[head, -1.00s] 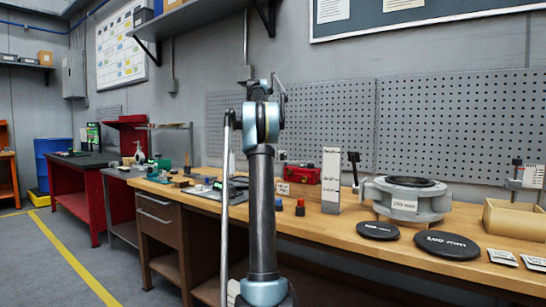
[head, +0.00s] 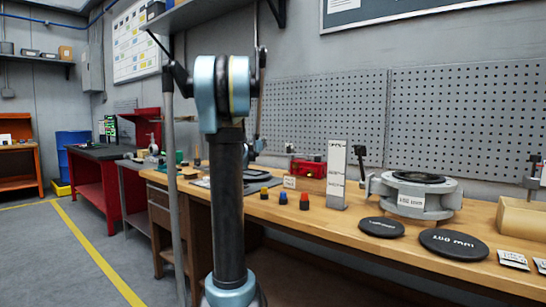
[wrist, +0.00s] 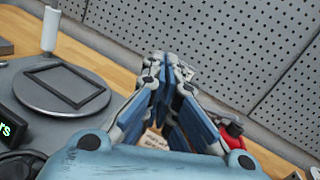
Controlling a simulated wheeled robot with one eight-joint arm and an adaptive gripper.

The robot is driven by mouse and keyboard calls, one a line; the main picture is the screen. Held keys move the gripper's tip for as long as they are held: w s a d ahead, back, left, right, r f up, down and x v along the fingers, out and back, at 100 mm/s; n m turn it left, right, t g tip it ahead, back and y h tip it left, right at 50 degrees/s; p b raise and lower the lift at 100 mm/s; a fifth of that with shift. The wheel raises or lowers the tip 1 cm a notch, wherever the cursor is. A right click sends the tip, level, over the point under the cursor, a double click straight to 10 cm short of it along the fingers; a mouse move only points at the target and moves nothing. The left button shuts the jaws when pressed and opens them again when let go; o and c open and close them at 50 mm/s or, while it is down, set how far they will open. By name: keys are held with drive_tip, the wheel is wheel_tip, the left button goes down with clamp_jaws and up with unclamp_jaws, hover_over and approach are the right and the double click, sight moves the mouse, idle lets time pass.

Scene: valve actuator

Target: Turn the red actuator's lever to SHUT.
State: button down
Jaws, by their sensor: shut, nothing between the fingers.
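The red actuator (head: 308,168) is a small red box on the wooden bench, at the back, in the head view. A white card (head: 289,182) stands at its left. Its lever and lever position are too small to make out. In the wrist view a red part (wrist: 232,129) shows at the right, partly hidden behind my gripper. My gripper (wrist: 168,62) is shut and empty, its blue fingers together, above the bench. In the head view my arm hides most of it, so its distance from the actuator is unclear.
A tall white sign (head: 337,172) stands right of the actuator. Farther right is a grey valve body (head: 418,193) with black discs (head: 452,243) before it. Small coloured knobs (head: 304,201) stand in front. A grey round plate (wrist: 62,88) shows in the wrist view. A pegboard wall (head: 330,115) is behind.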

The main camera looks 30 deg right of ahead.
drive_tip(key=s+f+m+g+h, duration=0.1)
drive_tip(key=s+f+m+g, duration=0.2)
drive_tip(key=s+f+m, duration=0.4)
drive_tip(key=w+d+r+n, duration=0.1)
drive_tip(key=w+d+n, duration=0.1)
drive_tip(key=w+d, duration=0.4)
drive_tip(key=d, duration=0.5)
drive_tip(key=shift+w+d, duration=0.2)
drive_tip(key=shift+d, duration=0.2)
drive_tip(key=shift+r, duration=0.1)
drive_tip(key=shift+d+g, duration=0.15)
drive_tip(key=shift+g, duration=0.15)
